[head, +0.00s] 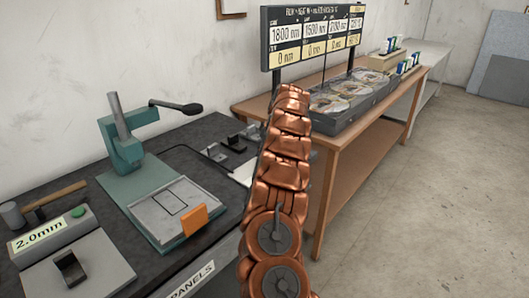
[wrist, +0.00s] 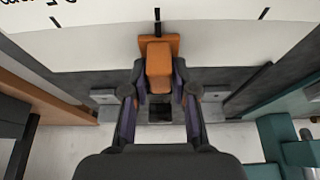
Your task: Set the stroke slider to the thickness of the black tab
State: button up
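In the wrist view, my gripper (wrist: 159,78) has its two fingers on either side of an orange slider knob (wrist: 159,66), and they appear to touch it. The knob's orange back plate lies against a white scale (wrist: 215,42), lined up with the middle of the black tick marks in view. The scale's numbers are cut off. In the head view, a grey gauge (head: 95,262) reads 2.0mm, and a black piece (head: 70,268), possibly the black tab, sits on it. My copper-coloured arm hides the gripper and slider in the head view.
A green press (head: 125,150) with a black lever and an orange tab (head: 195,220) stands on the dark bench. A hammer (head: 40,203) lies behind the gauge. A wooden table (head: 345,140) with a reel tray (head: 350,120) and sign (head: 313,38) stands beyond. Floor at right is clear.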

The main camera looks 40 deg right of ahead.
jog(key=o, duration=0.3)
jog(key=v, duration=1.2)
jog(key=shift+w, duration=0.1)
dwell(0.4)
